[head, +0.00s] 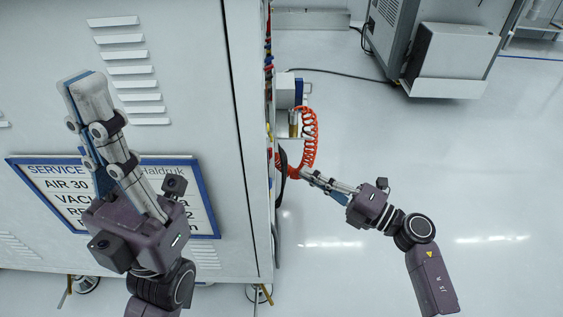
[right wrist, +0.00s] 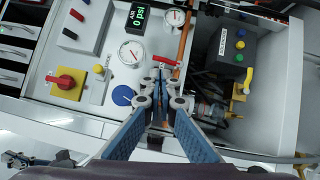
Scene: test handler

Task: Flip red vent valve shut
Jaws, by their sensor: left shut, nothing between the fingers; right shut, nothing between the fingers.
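A small red lever (right wrist: 165,60), which looks like the vent valve handle, shows in the right wrist view on the pale panel beside a copper-coloured pipe. It lies slightly tilted across the picture. My right gripper (right wrist: 160,75) is shut and empty, its tips just below the lever in the picture; I cannot tell whether they touch it. In the head view my right gripper (head: 304,172) reaches the cabinet's right side by the orange coiled hose, and I cannot make out the lever there. My left gripper (head: 80,82) is shut and empty, in front of the cabinet's louvred panel.
The panel carries gauges (right wrist: 132,52), a digital display reading 0 psi (right wrist: 137,20), a blue knob (right wrist: 123,95) and a red-and-yellow rotary switch (right wrist: 67,82). An orange coiled hose (head: 310,135) hangs by the cabinet (head: 185,60). The floor (head: 480,170) at right is clear.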

